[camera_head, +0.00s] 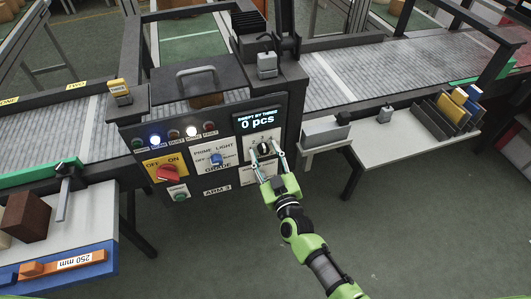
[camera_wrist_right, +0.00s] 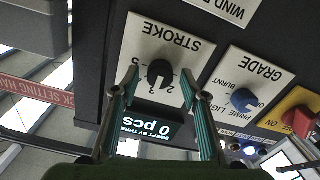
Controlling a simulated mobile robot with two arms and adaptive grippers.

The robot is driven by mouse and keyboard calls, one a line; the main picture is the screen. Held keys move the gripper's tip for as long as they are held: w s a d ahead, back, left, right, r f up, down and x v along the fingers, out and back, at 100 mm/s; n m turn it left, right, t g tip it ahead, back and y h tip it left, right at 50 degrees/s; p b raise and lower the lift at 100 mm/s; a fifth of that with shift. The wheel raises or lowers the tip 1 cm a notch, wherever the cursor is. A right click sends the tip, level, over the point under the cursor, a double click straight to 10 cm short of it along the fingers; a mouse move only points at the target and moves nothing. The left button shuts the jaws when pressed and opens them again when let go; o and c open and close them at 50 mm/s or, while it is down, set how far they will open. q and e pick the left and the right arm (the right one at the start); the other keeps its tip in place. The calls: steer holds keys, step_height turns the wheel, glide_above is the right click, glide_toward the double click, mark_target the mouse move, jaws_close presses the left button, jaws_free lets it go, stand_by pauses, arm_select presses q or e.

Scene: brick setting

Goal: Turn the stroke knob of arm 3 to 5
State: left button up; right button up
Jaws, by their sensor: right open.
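The black stroke knob (camera_head: 264,148) sits on a white plate under the "0 pcs" display (camera_head: 257,119) on the ARM 3 panel. In the right wrist view the panel is upside down, and the stroke knob (camera_wrist_right: 160,73) is at the centre of the STROKE plate (camera_wrist_right: 172,37). Small numbers show around the knob; some are hidden by the fingers, and its exact setting is hard to tell. My right gripper (camera_head: 265,153) is open, one finger on each side of the knob, with gaps to it. The fingers also show in the wrist view (camera_wrist_right: 161,86). My left gripper is out of view.
The blue grade knob (camera_head: 216,159) and red OFF/ON switch (camera_head: 167,173) are left of the stroke plate. A green button (camera_head: 180,197) is below. A conveyor (camera_head: 390,70) runs behind. A white shelf (camera_head: 408,122) with coloured pieces is at right. The floor in front is clear.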

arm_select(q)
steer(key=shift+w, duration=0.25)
arm_select(e)
steer(key=c, duration=1.1)
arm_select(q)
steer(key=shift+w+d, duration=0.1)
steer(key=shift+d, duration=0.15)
